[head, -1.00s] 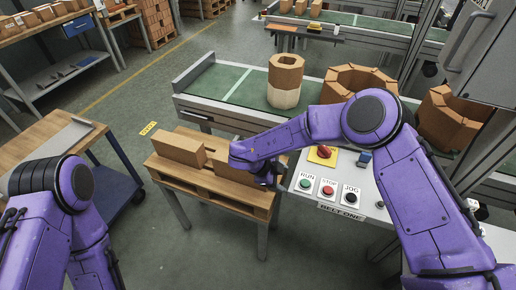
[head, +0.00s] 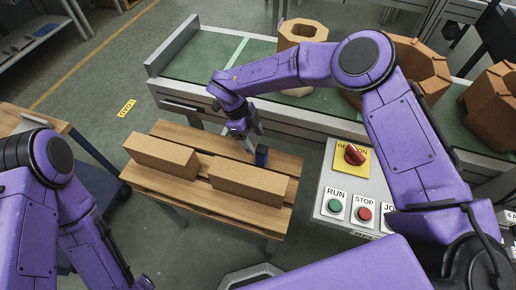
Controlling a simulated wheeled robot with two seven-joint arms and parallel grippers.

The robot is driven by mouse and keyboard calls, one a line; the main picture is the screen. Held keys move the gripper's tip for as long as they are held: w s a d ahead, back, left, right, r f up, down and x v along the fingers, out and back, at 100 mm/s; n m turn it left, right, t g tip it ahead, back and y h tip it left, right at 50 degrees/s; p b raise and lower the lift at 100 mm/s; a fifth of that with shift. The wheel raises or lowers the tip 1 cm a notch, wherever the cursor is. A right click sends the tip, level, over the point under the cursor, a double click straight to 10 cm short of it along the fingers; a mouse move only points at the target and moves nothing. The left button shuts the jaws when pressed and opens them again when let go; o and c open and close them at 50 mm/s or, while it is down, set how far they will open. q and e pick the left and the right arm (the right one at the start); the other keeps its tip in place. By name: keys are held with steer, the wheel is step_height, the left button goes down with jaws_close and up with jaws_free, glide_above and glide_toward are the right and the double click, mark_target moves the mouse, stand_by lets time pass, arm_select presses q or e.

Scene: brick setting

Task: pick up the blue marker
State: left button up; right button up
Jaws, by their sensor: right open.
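The blue marker (head: 262,156) is a small dark blue upright piece on the slatted wooden pallet table (head: 170,196), behind the right-hand brick. My right gripper (head: 251,144) reaches down over the back of this table, open. Its fingers are close to the marker, at its upper left. I cannot tell whether they touch it or stand around it. My left arm comes in at the lower left, and its gripper is out of view.
Two long tan bricks, a left one (head: 161,156) and a right one (head: 247,181), lie on the pallet table. A control panel (head: 325,190) with a red knob (head: 354,154) stands to the right. Behind runs a green belt (head: 205,84) carrying large hollow brick pieces (head: 302,33).

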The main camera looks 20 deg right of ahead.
mark_target(262, 151)
steer(key=s+f, duration=0.1)
steer(key=s+d+f+p, duration=0.1)
steer(key=shift+s+d, duration=0.3)
steer(key=shift+s, duration=0.1)
steer(key=f, duration=0.1)
steer(key=f+p, duration=0.1)
steer(key=f, duration=0.1)
steer(key=d+f, duration=0.1)
steer(key=shift+w+d+f+p, duration=0.1)
steer(key=shift+w+f+p, duration=0.2)
steer(key=shift+f+p, duration=0.05)
steer(key=shift+s+f, duration=0.1)
steer(key=shift+f, duration=0.05)
steer(key=shift+s+r, duration=0.2)
steer(key=shift+c, duration=0.6)
arm_select(q)
steer(key=r, duration=0.1)
steer(key=s+r, duration=0.1)
steer(key=r, duration=0.1)
steer(key=shift+s+r, duration=0.1)
arm_select(e)
steer(key=shift+w, duration=0.1)
steer(key=c, duration=0.9)
